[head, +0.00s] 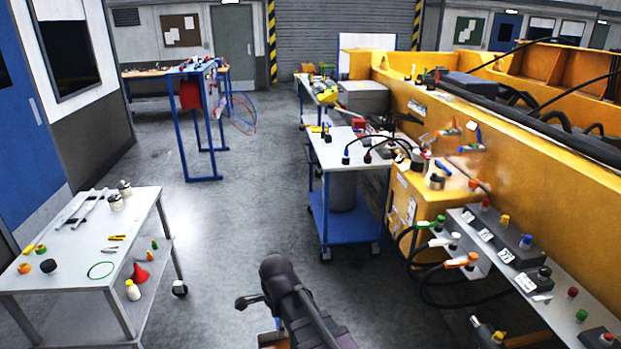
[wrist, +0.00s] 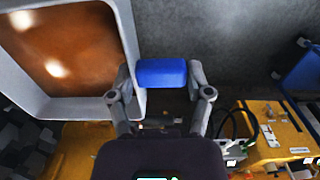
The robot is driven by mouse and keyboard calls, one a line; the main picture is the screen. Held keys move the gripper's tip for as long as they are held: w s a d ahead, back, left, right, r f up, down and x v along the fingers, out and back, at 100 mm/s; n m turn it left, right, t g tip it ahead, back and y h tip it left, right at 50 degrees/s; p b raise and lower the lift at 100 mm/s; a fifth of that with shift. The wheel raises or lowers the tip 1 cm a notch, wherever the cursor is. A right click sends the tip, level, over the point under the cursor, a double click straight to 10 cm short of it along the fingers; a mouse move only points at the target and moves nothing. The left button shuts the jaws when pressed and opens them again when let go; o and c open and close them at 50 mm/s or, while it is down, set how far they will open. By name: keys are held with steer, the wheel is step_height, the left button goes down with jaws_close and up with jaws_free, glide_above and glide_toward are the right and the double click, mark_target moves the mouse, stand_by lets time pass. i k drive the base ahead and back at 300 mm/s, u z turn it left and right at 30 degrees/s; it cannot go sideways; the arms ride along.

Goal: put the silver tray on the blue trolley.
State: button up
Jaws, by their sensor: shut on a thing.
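My gripper (wrist: 162,80) is shut on a blue grip block (wrist: 162,72) in the wrist view. The block sits against the rim of the silver tray (wrist: 128,32), which has a pale grey edge and a brown inside and is cut off at the upper left. The tray is not clearly visible in the head view, where my dark arm is at the bottom centre and hides the gripper. The blue trolley (head: 325,226) stands ahead, right of centre, with blue legs, a blue lower shelf and a pale top carrying cables and small parts.
A grey wheeled table (head: 70,262) with tools and small parts stands at the left. A blue-legged bench (head: 203,130) is at the back left. A large yellow casting (head: 500,125) and a cluttered control shelf (head: 545,275) line the right. The grey floor between is clear.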

mark_target(331, 153)
steer(key=i, duration=3.6)
steer(key=z, duration=0.65)
